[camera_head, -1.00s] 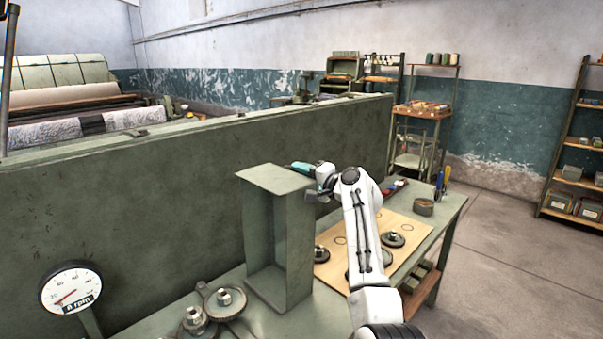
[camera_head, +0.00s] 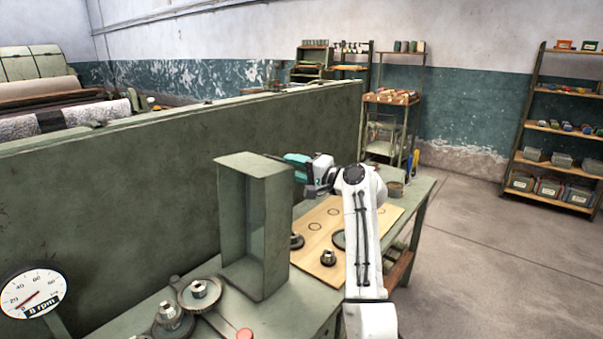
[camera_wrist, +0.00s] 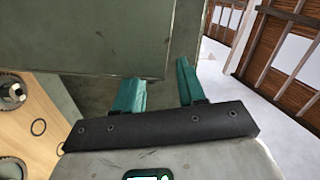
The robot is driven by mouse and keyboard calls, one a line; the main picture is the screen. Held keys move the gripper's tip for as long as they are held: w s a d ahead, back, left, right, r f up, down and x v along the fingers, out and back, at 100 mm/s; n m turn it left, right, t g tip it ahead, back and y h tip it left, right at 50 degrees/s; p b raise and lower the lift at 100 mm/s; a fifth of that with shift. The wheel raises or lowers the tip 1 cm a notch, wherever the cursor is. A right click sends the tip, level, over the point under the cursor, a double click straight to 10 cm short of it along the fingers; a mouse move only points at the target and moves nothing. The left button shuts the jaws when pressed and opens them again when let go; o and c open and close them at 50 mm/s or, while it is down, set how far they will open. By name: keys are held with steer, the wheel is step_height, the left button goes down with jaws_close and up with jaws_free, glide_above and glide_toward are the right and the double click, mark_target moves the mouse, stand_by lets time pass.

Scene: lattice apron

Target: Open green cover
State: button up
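In the wrist view, the two teal fingers of my gripper (camera_wrist: 158,72) are apart. A flat green panel of the cover (camera_wrist: 115,40) fills the upper left there, its lower right edge close to the left finger. I cannot tell whether a finger touches it.
Several gears (camera_head: 199,289) sit at the table's near left, by a dial gauge (camera_head: 33,290) and a red button (camera_head: 245,334). A wooden board (camera_head: 320,262) with gears lies right of the cover. A long green wall (camera_head: 110,220) stands behind. Floor (camera_head: 480,260) at right is clear.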

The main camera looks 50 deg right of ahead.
steer(key=shift+s, duration=1.2)
steer(key=shift+s, duration=0.15)
steer(key=s+p, duration=0.3)
steer(key=s, duration=0.9)
steer(key=shift+p, duration=0.3)
stand_by(0.7)
